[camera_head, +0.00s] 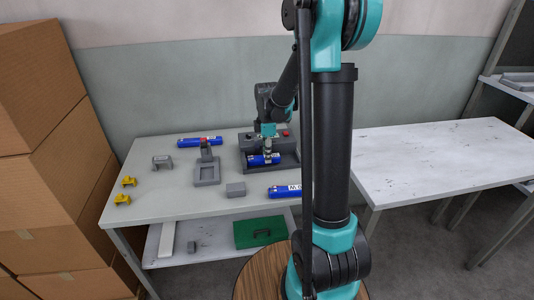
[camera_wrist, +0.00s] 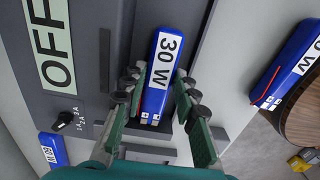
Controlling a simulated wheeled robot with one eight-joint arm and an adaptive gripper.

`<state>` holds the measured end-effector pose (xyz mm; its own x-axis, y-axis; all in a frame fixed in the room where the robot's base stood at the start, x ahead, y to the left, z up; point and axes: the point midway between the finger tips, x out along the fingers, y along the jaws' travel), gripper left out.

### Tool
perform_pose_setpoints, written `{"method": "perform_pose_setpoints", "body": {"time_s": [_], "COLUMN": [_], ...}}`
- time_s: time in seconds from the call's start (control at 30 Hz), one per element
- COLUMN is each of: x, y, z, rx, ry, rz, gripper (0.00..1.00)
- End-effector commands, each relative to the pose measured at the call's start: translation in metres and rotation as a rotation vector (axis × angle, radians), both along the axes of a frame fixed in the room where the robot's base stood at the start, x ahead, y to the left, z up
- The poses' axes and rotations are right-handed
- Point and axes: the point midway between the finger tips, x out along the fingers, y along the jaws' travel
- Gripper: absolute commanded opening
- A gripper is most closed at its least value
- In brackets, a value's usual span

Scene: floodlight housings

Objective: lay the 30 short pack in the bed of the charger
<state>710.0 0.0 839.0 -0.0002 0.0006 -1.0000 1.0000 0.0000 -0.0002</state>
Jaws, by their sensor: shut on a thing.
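The charger (camera_head: 255,141) is a dark grey unit at the back of the left table. In the wrist view it shows an OFF panel (camera_wrist: 50,45) and a black knob (camera_wrist: 65,120). The short blue pack labelled 30 W (camera_wrist: 157,80) lies between my fingers, over the charger's dark bed (camera_wrist: 197,60). It also shows in the head view (camera_head: 257,160). My gripper (camera_wrist: 160,92) is shut on the pack's sides, and in the head view it points down at the charger (camera_head: 266,148). I cannot tell whether the pack touches the bed's floor.
Other blue packs lie left of the charger (camera_head: 195,142) and at the front edge (camera_head: 283,191), partly behind my arm. Grey fixtures (camera_head: 207,173), a grey block (camera_head: 236,189) and yellow pieces (camera_head: 122,199) stand on the table. The right table (camera_head: 430,160) is clear.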

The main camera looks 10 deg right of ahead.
Motion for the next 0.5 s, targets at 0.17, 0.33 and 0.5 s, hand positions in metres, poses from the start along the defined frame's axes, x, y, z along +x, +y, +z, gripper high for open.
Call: {"method": "perform_pose_setpoints", "body": {"time_s": [0.17,0.33,0.5], "x": [-0.0001,0.0,0.0], "y": [0.0,0.0,0.0], "z": [-0.0024,-0.0028,-0.0027], "rx": [0.0,0.0,0.0], "ry": [0.0,0.0,0.0], "rz": [0.0,0.0,0.0], "gripper": [0.0,0.0,0.4]}}
